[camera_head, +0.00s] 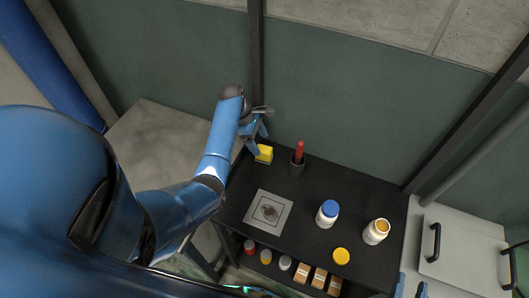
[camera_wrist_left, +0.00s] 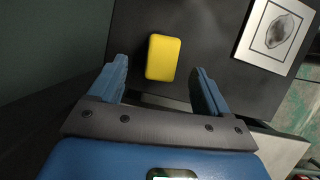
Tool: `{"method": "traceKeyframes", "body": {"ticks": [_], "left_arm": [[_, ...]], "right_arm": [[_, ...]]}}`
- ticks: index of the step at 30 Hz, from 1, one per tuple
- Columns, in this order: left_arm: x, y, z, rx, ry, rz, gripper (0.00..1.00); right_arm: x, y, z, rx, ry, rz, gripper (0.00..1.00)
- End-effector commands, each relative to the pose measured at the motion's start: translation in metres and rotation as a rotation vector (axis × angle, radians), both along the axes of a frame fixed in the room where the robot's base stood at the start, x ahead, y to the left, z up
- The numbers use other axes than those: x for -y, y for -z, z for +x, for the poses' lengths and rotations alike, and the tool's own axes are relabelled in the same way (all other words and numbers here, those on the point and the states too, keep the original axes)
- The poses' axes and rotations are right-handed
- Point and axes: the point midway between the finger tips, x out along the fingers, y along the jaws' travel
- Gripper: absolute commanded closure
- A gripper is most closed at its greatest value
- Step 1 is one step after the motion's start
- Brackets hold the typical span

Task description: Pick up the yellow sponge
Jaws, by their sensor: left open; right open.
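The yellow sponge (camera_head: 264,153) lies at the back left edge of the black table, left of a dark cup. In the left wrist view the sponge (camera_wrist_left: 163,57) shows as a yellow block with rounded corners, just ahead of and between the fingers. My left gripper (camera_head: 257,133) is open and empty, close above the sponge at its back left side. Its two blue fingers (camera_wrist_left: 161,82) stand apart on either side of the sponge in the wrist view. Two blue fingertips of my right gripper (camera_head: 411,287) show apart at the bottom right.
The black table (camera_head: 325,180) also holds a dark cup (camera_head: 297,167) with a red-handled thing, a pale square plate (camera_head: 268,212), a blue-lidded bottle (camera_head: 327,216), an open white bottle (camera_head: 376,233) and a yellow lid (camera_head: 341,256). Small boxes and jars sit on a shelf below. A wall stands behind.

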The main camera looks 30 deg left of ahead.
Motion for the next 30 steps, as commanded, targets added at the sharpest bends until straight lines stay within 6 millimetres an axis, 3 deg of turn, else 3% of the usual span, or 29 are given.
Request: {"method": "traceKeyframes", "body": {"ticks": [11,21,30], "left_arm": [[0.012,0.022,0.0,-0.002,0.001,0.0,0.22],[0.027,0.057,0.0,0.0,0.001,0.001,0.22],[0.028,0.06,0.001,0.001,0.001,0.002,0.24]], "right_arm": [[0.0,-0.005,0.0,0.0,0.0,0.0,0.57],[0.0,-0.01,0.0,0.0,0.0,0.0,0.57],[0.0,-0.01,0.0,0.0,0.0,0.0,0.57]]}}
